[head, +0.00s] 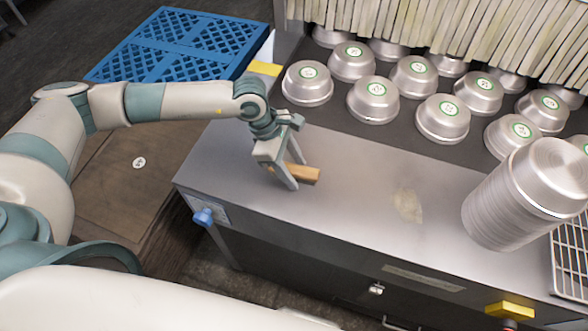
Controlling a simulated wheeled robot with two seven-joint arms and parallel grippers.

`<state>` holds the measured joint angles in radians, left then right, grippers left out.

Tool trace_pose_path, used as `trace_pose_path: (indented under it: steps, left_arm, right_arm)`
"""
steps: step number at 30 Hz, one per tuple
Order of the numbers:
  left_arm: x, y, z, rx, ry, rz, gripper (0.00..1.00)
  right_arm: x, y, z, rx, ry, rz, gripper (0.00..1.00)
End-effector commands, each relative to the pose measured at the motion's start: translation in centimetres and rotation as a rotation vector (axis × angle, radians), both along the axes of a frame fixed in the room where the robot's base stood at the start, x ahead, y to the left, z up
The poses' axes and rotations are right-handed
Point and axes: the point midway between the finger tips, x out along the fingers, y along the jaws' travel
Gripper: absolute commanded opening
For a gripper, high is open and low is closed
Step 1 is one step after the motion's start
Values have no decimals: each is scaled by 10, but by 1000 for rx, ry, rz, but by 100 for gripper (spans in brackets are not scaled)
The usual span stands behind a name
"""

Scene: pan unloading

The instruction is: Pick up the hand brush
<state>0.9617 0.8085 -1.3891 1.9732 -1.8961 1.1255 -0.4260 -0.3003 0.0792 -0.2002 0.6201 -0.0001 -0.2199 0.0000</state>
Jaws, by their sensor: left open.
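The hand brush (308,175) lies on the metal counter near its left end. Its light wooden handle shows, pointing right; the rest is hidden behind my left gripper. My left gripper (298,175) is open and points down at the brush, with its fingers on either side of the handle or close to it. I cannot tell whether the fingers touch it. My right gripper is not in view.
Several upturned metal pans (373,100) with green labels sit on the dark belt behind the counter. A tall stack of pans (490,215) stands at the right, near a wire rack (572,262). A blue crate (175,45) is at the back left. The counter's middle is mostly clear.

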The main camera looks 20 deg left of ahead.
Motion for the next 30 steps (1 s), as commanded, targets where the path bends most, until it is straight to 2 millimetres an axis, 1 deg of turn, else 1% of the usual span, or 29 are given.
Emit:
trace_pose_path:
  steps: [14,30]
  left_arm:
    - [0,0,0,0,0,0,48]
    - [0,1,-3,1,0,0,48]
  right_arm:
    - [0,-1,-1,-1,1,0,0]
    - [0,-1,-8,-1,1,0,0]
